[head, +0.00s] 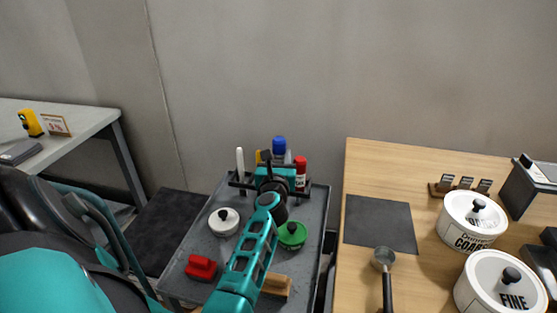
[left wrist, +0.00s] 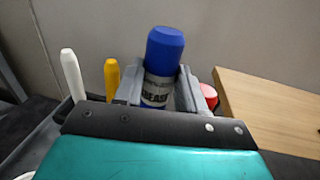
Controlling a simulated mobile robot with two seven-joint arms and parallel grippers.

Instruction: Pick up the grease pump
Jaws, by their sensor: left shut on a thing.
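The grease pump (head: 279,145) has a blue cap and stands at the back of the grey tray, in a rack with other bottles. In the left wrist view the pump (left wrist: 164,50) stands upright between my two fingers, with part of a dark label readable as "EASE". My left gripper (head: 275,172) reaches over the tray from the front and is shut on the pump; its fingers also show in the left wrist view (left wrist: 160,92). The pump's lower part is hidden by the gripper. My right gripper is not in view.
The grey tray (head: 182,267) holds a white-lidded pot (head: 224,222), a green-lidded pot (head: 292,235), a red block (head: 201,268) and a wooden brush (head: 276,286). A wooden table (head: 350,275) stands right.

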